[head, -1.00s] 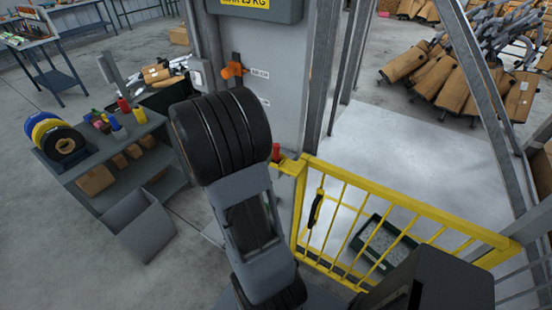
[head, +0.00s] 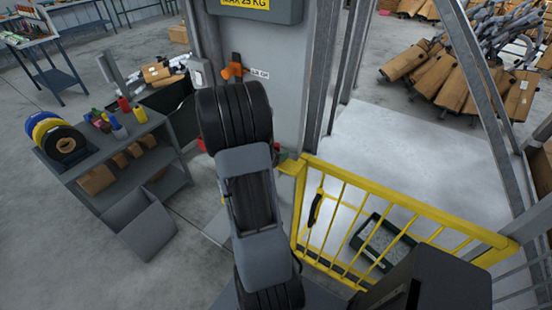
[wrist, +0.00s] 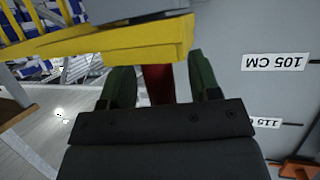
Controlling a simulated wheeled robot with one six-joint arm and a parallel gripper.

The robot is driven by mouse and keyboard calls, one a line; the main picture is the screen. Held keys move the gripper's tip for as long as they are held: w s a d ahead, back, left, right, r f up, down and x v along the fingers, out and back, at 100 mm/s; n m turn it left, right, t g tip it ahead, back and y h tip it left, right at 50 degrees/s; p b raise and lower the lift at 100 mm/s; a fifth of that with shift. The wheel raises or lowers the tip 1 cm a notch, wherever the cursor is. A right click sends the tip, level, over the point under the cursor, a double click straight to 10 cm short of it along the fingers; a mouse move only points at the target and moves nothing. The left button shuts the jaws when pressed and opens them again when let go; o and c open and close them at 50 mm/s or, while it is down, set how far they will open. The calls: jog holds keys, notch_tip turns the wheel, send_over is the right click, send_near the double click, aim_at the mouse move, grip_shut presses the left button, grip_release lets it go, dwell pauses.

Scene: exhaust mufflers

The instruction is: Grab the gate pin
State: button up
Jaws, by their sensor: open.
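The gate pin (wrist: 158,86) shows in the wrist view as a dark red upright shape under the edge of a yellow bar. My gripper (wrist: 163,80) is open, with one green finger on each side of the pin and a small gap on both sides. The pin's ends are hidden by the yellow bar and by my gripper's body. In the head view only a sliver of red shows at the yellow gate's (head: 400,200) post end, beside my arm. My gripper's fingers are hidden there behind my arm.
A grey post with height labels (wrist: 275,62) stands close on the right in the wrist view. An orange lever (head: 232,71) is on that post. A grey shelf cart (head: 110,150) with tape rolls and bottles stands left. A dark tray (head: 372,243) lies behind the gate.

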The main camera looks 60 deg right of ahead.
jog(key=shift+c, duration=0.4)
grip_shut()
